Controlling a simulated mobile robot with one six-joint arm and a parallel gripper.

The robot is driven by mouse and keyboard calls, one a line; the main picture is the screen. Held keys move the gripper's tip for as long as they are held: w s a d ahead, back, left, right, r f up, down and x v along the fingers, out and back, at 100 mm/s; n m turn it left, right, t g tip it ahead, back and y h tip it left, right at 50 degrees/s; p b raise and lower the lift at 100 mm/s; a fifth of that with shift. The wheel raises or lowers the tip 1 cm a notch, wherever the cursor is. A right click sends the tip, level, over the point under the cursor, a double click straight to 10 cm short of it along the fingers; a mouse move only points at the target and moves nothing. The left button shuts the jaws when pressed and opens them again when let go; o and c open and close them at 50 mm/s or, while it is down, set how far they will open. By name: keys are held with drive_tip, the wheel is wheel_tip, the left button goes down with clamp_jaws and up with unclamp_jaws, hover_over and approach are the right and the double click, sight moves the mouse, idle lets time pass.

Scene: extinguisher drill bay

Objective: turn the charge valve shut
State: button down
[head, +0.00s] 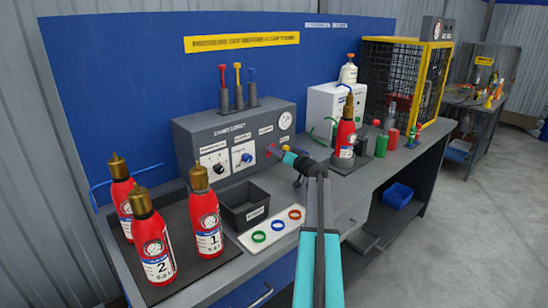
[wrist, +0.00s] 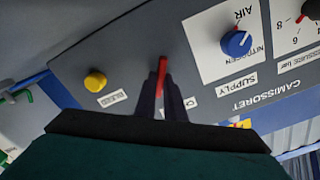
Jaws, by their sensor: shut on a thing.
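The charge valve has a red handle (wrist: 162,66) on the front of the grey panel (head: 232,132). In the wrist view, which is upside down, the handle shows as a thin red strip between my two dark fingers. My gripper (wrist: 161,92) is shut on it. In the head view my gripper (head: 273,151) reaches the panel's right part, and the handle is largely covered there. The label below the handle is mostly hidden by a finger; only a "C" shows. The valve's angle is hard to tell.
A yellow bleed knob (wrist: 95,81) and a blue supply knob (wrist: 236,43) flank the handle. On the bench stand red extinguishers (head: 207,215), a dark bin (head: 245,208) and a white tray (head: 256,248) with coloured rings. Another extinguisher (head: 346,138) stands right of my gripper.

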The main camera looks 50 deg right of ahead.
drive_tip(key=m+b, duration=0.1)
drive_tip(key=m, duration=0.2)
drive_tip(key=m+b, duration=0.1)
drive_tip(key=m, duration=0.3)
drive_tip(key=m+b, duration=0.2)
drive_tip(key=m, duration=0.2)
drive_tip(key=shift+d+f, duration=0.15)
drive_tip(key=shift+f, duration=0.1)
idle(0.3)
drive_tip(key=c, duration=1.8)
unclamp_jaws()
drive_tip(key=shift+c, duration=0.2)
drive_tip(key=shift+s, duration=0.15)
drive_tip(key=s+b, duration=0.1)
drive_tip(key=s, duration=1.2)
drive_tip(key=shift+s+a, duration=0.35)
drive_tip(key=shift+a, duration=0.1)
